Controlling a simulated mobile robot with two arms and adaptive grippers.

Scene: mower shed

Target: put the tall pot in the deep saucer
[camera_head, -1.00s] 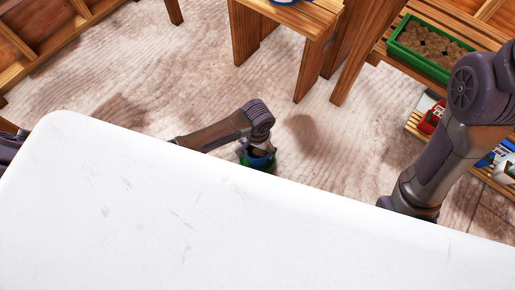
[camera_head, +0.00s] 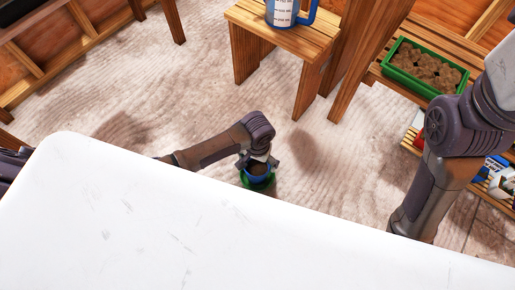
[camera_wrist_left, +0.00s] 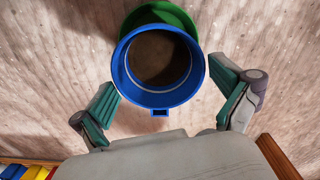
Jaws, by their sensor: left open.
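A blue round pot (camera_wrist_left: 160,98) with a dark brown inside is seen from above in the left wrist view. It also shows in the head view (camera_head: 258,177), low over the floor. A green round dish (camera_wrist_left: 158,12), which looks like the deep saucer, shows past the pot's far rim; its green also shows around the pot in the head view (camera_head: 262,186). I cannot tell whether the pot rests in it. My left gripper (camera_wrist_left: 166,85) is open, its fingers on either side of the pot with gaps to the rim. My right gripper is hidden.
A wooden stool (camera_head: 285,38) with a blue-handled jug (camera_head: 283,12) stands behind. A green planter tray (camera_head: 425,70) sits on the slatted shelf at the right, with packages (camera_head: 490,170) lower down. Pale floor around the pot is clear.

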